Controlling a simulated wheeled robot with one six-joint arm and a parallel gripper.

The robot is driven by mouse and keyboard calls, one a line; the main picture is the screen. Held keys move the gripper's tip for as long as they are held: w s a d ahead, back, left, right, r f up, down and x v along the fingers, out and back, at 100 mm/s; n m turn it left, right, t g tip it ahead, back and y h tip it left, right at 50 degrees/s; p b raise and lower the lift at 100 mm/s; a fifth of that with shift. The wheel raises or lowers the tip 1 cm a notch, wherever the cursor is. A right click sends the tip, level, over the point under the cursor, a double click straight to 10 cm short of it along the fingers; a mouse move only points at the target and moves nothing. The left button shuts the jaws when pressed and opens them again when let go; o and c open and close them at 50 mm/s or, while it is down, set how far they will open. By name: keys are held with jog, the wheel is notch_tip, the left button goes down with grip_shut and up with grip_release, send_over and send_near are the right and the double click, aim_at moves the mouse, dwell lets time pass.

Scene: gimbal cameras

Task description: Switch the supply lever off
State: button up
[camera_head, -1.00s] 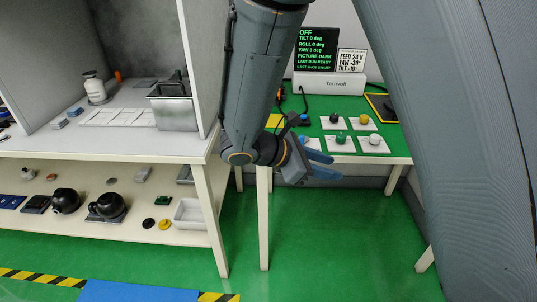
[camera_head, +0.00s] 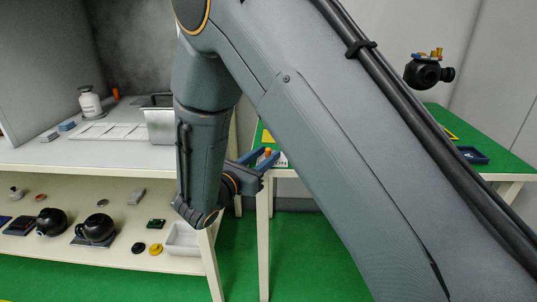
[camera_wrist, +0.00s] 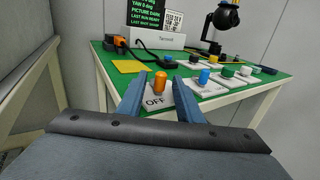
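The supply lever is an orange upright knob (camera_wrist: 160,83) on a white plate (camera_wrist: 156,102) marked OFF, near the front edge of the green-topped bench. In the wrist view it shows between the two blue fingers of my gripper (camera_wrist: 160,79), with a gap on each side. The fingers are apart. In the head view my gripper (camera_head: 264,158) is at the bench's front left corner, with the orange tip (camera_head: 268,152) between its fingers. Whether either finger touches the lever I cannot tell. My arm hides much of the bench in the head view.
To the right of the lever are white plates with blue (camera_wrist: 204,77), green (camera_wrist: 227,72) and white knobs. Behind stand the Tarnvolt box (camera_wrist: 157,39), a dark screen (camera_wrist: 147,14) and a black gimbal camera (camera_wrist: 226,17). A cream shelf unit (camera_head: 100,170) is at left.

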jog(key=shift+x, duration=0.85)
grip_shut()
jog(key=shift+w+a+m+g+h, duration=0.1)
jog(key=shift+a+m+g+h, duration=0.05)
jog(key=shift+m+g+h, duration=0.5)
jog(key=shift+w+a+m+g+h, duration=0.1)
jog(key=shift+m+g+h, duration=0.3)
jog(key=shift+h, duration=0.35)
grip_release()
